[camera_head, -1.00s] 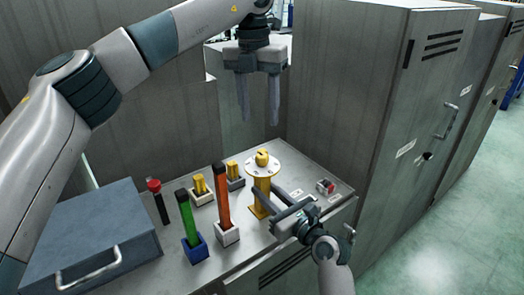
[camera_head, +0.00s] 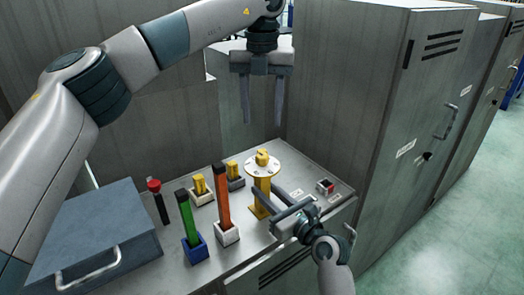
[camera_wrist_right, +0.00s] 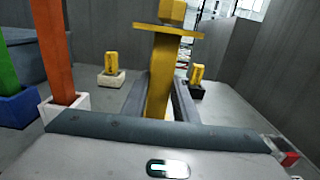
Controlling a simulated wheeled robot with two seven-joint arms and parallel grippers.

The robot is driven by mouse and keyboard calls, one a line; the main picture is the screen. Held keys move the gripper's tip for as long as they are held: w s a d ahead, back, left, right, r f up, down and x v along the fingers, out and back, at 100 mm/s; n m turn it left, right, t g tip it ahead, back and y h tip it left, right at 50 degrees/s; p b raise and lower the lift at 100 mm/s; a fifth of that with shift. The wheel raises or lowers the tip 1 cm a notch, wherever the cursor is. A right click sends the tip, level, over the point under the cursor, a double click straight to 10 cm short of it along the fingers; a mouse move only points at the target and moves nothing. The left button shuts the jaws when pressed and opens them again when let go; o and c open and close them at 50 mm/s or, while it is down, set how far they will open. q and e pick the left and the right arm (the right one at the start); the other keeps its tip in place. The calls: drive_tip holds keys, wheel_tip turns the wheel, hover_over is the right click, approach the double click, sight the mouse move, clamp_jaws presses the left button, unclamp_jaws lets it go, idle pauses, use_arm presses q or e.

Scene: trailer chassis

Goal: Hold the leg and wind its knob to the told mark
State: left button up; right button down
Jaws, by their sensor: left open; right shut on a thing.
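The yellow leg (camera_head: 261,190) stands upright on the grey bench top, with a round pale dial plate (camera_head: 251,170) at its top. The yellow knob (camera_head: 262,157) sits on the dial; its marks are too small to read. My right gripper (camera_head: 262,203) is shut on the leg below the dial. In the right wrist view the leg (camera_wrist_right: 160,80) stands between the two fingers (camera_wrist_right: 160,95), under the plate's edge (camera_wrist_right: 168,29). My left gripper (camera_head: 263,108) is open and empty, fingers pointing down, above and apart from the knob.
A green bar (camera_head: 185,215) in a blue holder and an orange bar (camera_head: 222,198) in a white holder stand left of the leg. Two short yellow pieces (camera_head: 199,185) (camera_head: 233,169) sit in holders. A red-topped post (camera_head: 154,187), a grey box (camera_head: 95,235) and a tall cabinet (camera_head: 370,100) flank them.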

sight(262, 155)
use_arm(q)
wheel_tip(262, 155, down, 11)
drive_tip(key=shift+r, duration=0.1)
idle(0.4)
drive_tip(key=shift+c, duration=0.5)
drive_tip(key=c, duration=1)
